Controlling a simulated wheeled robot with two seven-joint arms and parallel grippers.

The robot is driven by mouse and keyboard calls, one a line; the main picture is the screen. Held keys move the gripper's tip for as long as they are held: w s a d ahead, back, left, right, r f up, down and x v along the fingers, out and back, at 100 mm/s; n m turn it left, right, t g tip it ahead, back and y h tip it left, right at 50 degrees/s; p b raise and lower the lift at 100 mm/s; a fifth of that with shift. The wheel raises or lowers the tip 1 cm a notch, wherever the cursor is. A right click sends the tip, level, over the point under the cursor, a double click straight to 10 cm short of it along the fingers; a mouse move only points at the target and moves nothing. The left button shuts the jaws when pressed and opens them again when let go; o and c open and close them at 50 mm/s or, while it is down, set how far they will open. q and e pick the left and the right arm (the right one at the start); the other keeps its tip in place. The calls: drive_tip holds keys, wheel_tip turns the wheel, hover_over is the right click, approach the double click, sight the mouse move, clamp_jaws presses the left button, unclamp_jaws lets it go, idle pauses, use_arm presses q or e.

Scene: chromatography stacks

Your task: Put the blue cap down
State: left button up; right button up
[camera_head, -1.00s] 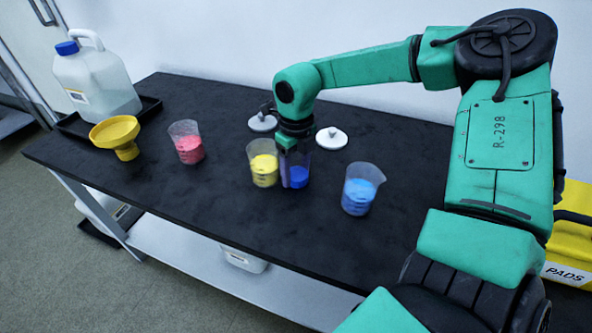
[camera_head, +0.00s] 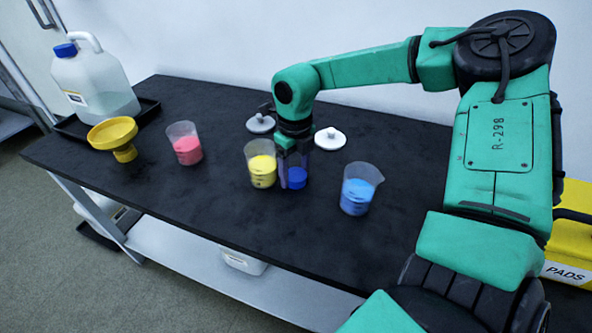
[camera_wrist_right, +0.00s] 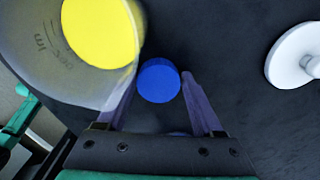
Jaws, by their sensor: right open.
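The blue cap (camera_head: 297,178) is a short, solid blue cylinder low over the black bench top, between a yellow-filled and a blue-filled beaker. I cannot tell for sure whether it touches the bench. In the right wrist view the cap (camera_wrist_right: 159,80) lies between the tips of my right gripper (camera_wrist_right: 160,88), with a dark gap beside the right finger. In the head view my right gripper (camera_head: 293,160) points down at the cap; its jaws are open. My left gripper is not in view.
The yellow-filled beaker (camera_head: 262,170) is close beside my right gripper's left finger. The blue-filled beaker (camera_head: 357,195) stands to the right, a pink-filled beaker (camera_head: 185,150) to the left. White lids (camera_head: 330,139) lie behind. A yellow funnel (camera_head: 112,134) and a jug (camera_head: 95,88) stand left.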

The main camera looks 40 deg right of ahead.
sight(294, 173)
drive_tip(key=shift+s+a+f, duration=0.1)
drive_tip(key=shift+s+f, duration=0.05)
drive_tip(key=shift+s, duration=0.1)
drive_tip(key=shift+w+a+r+p, duration=0.1)
drive_tip(key=shift+w+r+p, duration=0.15)
drive_tip(key=shift+r+p, duration=0.7)
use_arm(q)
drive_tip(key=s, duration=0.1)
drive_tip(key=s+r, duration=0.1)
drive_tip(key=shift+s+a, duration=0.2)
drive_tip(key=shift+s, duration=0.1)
use_arm(e)
wheel_tip(294, 173, up, 11)
drive_tip(key=shift+r, duration=0.15)
